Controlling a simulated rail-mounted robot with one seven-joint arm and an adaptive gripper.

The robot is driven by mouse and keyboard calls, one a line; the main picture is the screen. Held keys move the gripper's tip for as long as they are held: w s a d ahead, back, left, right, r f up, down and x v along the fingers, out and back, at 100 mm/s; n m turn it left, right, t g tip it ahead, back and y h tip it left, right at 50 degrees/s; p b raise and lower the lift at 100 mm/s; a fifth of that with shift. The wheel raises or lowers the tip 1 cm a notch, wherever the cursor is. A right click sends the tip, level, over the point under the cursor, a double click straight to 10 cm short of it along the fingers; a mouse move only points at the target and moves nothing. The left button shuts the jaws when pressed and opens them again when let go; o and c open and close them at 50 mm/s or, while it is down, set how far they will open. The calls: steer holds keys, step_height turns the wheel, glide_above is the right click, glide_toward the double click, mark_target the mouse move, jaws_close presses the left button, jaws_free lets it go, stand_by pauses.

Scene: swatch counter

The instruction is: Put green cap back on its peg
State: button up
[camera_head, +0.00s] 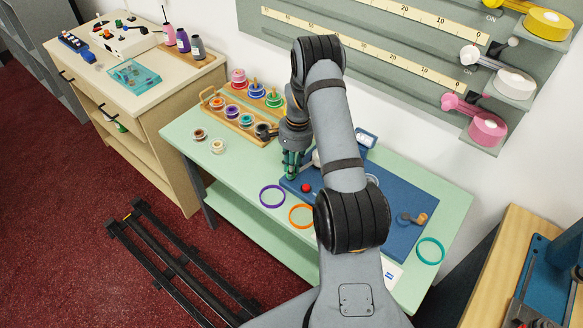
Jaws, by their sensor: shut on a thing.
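My gripper (291,172) hangs over the left end of a blue board (401,240) on the pale green counter, partly behind my arm. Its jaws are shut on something. Dark green shows at the fingertips, but I cannot tell a cap from the fingers at this size. A wooden rack (233,129) with pegs and coloured round pieces stands to the left of my gripper. A green round piece (274,98) sits at the right of its back row. Which peg belongs to the green cap cannot be made out.
A red knob (305,187) is close below my gripper. Purple (272,196), orange (301,216) and teal (430,251) rings lie on the counter. The counter's left front is clear.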

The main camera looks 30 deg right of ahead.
steer(key=o, duration=0.8)
stand_by(0.4)
steer(key=shift+r+p, duration=2.2)
steer(key=shift+r, duration=1.4)
steer(key=shift+f, duration=0.1)
